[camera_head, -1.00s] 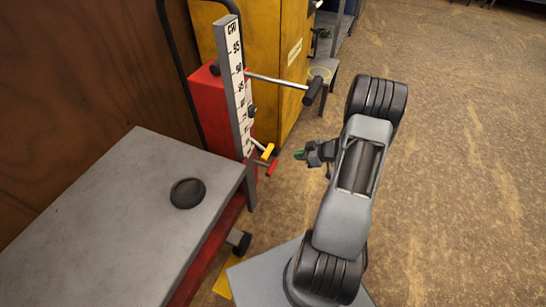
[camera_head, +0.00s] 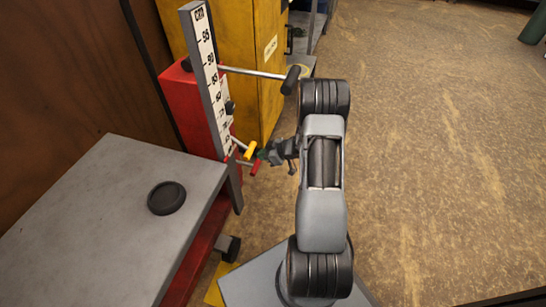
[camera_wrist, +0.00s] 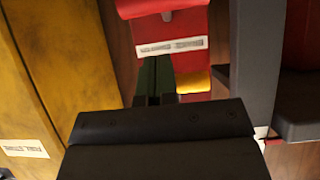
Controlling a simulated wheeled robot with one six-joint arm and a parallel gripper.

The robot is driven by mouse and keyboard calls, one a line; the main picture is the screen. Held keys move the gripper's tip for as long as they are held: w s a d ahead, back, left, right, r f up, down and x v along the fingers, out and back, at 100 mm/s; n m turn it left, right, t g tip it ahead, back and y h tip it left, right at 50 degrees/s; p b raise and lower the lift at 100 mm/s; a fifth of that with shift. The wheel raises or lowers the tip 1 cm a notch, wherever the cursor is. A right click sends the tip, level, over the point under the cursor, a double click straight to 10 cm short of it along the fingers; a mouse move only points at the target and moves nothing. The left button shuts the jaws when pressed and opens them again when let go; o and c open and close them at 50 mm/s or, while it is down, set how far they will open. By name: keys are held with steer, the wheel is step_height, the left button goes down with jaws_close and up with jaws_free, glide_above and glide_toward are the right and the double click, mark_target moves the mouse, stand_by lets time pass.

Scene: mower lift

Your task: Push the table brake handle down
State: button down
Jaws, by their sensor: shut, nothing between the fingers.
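A yellow handle (camera_head: 249,150) and a red handle (camera_head: 255,168) stick out low on the red lift column, the yellow one just above the red. I cannot tell from the pictures which is the brake handle. My gripper (camera_head: 263,155) is shut and empty, with its green fingertips right by the two handles. In the wrist view the fingertips (camera_wrist: 155,75) overlap a red part with a white label (camera_wrist: 172,46), and a yellow piece (camera_wrist: 196,81) shows beside them. Whether they touch is unclear. My dark gripper body hides much of the lower wrist view.
The grey lift table (camera_head: 100,230) with a round black puck (camera_head: 166,198) is at left. The height scale (camera_head: 206,75) stands behind the handles. A long bar with a black grip (camera_head: 291,79) juts out above my gripper. A yellow cabinet (camera_head: 235,50) stands behind. Open floor lies right.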

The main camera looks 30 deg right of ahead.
steer(key=shift+w+a+f+b, duration=0.15)
steer(key=shift+f+b, duration=0.3)
steer(key=shift+f, duration=0.55)
steer(key=shift+w+a+f+b, duration=0.15)
steer(key=shift+f+b, duration=0.3)
steer(key=shift+f, duration=0.5)
steer(key=shift+d+f, duration=0.1)
